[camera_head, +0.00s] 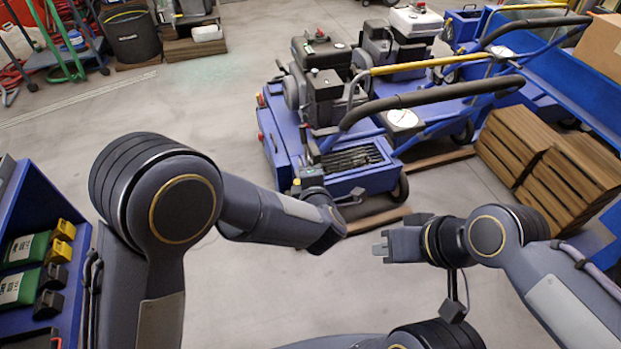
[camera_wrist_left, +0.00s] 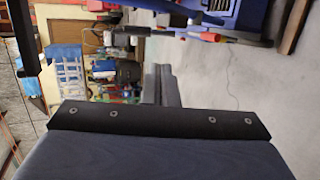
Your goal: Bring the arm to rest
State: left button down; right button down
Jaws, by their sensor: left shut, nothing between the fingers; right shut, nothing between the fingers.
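My right arm comes in from the lower right, and its gripper (camera_head: 381,248) points left over bare floor. It is shut and empty, apart from everything around it. My left arm (camera_head: 265,215) is bent at the elbow and reaches right across the middle of the head view. Its end is in front of the nearest blue aerator, and whether it touches is hard to tell. The body of my left gripper (camera_wrist_left: 160,122) fills the bottom of the left wrist view. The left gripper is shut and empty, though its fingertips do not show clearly.
Blue aerators with engines (camera_head: 322,98) and black handles stand in a row ahead. Wooden crates (camera_head: 515,140) stand at the right. A blue shelf (camera_head: 60,225) with green and yellow packs is at the left.

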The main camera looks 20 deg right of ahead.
pick_arm(q)
jog(key=w+a+r+m+g+h, duration=0.1)
jog(key=a+r+m+g+h, duration=0.15)
jog(key=a+r, duration=0.6)
jog(key=s+a+r+m+h, duration=0.1)
jog(key=s+a+r+m, duration=0.15)
jog(key=a, duration=0.25)
jog(key=s+a+r+m+h, duration=0.1)
jog(key=s+a+r+m, duration=0.15)
jog(key=a, duration=0.35)
jog(key=s+a+f+m+g+y, duration=0.2)
jog(key=s+a+f+m+g, duration=0.15)
jog(key=s+a, duration=0.6)
jog(key=s+a+f+m+g+y, duration=0.15)
jog(key=s+a+m, duration=0.25)
jog(key=s+a, duration=0.55)
jog(key=s+d+r+p, duration=0.1)
jog(key=r+p, duration=0.8)
jog(key=s+d+r+p, duration=0.1)
jog(key=d+r+p, duration=0.1)
jog(key=r+p, duration=0.6)
jog(key=shift+s+r+p, duration=0.25)
jog(key=shift+r+p, duration=0.1)
jog(key=shift+p, duration=0.05)
jog(key=shift+f, duration=0.15)
